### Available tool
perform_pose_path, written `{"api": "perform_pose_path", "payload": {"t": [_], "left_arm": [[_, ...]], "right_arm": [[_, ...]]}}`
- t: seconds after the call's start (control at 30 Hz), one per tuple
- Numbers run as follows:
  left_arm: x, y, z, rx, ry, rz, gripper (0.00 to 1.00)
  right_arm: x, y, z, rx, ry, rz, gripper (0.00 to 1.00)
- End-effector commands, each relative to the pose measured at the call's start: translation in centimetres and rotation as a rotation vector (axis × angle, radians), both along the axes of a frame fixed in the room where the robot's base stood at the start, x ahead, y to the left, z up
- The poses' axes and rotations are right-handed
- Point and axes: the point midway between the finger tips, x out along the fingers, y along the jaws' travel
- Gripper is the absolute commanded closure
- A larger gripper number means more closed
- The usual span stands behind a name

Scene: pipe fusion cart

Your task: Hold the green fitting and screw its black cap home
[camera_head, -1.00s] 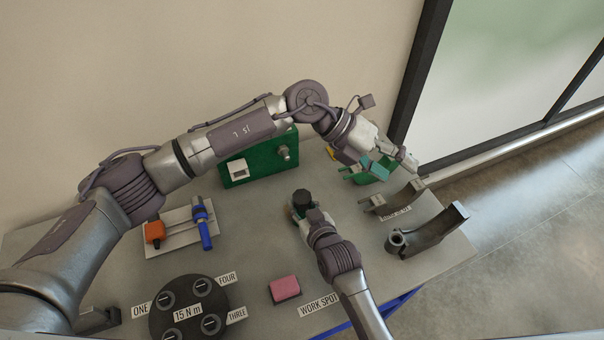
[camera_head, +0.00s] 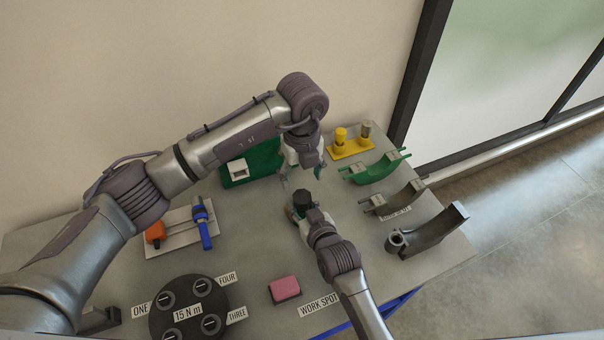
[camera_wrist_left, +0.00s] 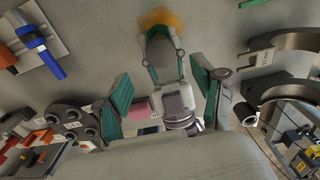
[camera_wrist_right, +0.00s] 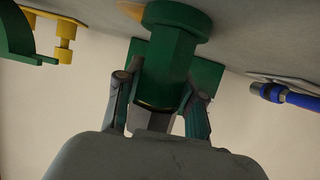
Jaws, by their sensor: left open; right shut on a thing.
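The green fitting (camera_wrist_right: 170,65) is between the fingers of my right gripper (camera_wrist_right: 160,100), which is shut on it. In the head view most of the fitting is hidden by that gripper (camera_head: 303,213). The black cap (camera_head: 301,197) sits on top of the fitting; I cannot tell how far it is screwed on. It also shows as a dark round top in the left wrist view (camera_wrist_left: 160,48). My left gripper (camera_head: 303,180) is open and empty, just behind the cap in the head view. Its spread fingers show in the left wrist view (camera_wrist_left: 162,92), apart from the cap.
A green box (camera_head: 235,183) stands behind. A yellow stand (camera_head: 350,150), a green curved piece (camera_head: 375,171), a grey one (camera_head: 398,200) and a black one (camera_head: 435,232) stand right. A pink block (camera_head: 284,289), round dial (camera_head: 185,300) and blue tool (camera_head: 202,225) lie in front and left.

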Motion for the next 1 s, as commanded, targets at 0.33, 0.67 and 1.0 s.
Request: {"api": "perform_pose_path", "payload": {"t": [0.33, 0.67, 1.0], "left_arm": [[-0.1, 0.0, -3.7, -0.001, 0.004, -0.001, 0.31], [-0.1, -0.1, -7.6, -0.001, 0.003, -0.002, 0.31], [0.0, -0.1, -8.0, -0.002, 0.000, -0.003, 0.31]], "right_arm": [[0.0, 0.0, 0.0, 0.000, -0.001, 0.000, 1.00], [0.0, 0.0, 0.0, 0.000, -0.001, 0.000, 1.00], [0.0, 0.0, 0.0, 0.000, -0.001, 0.000, 1.00]]}}
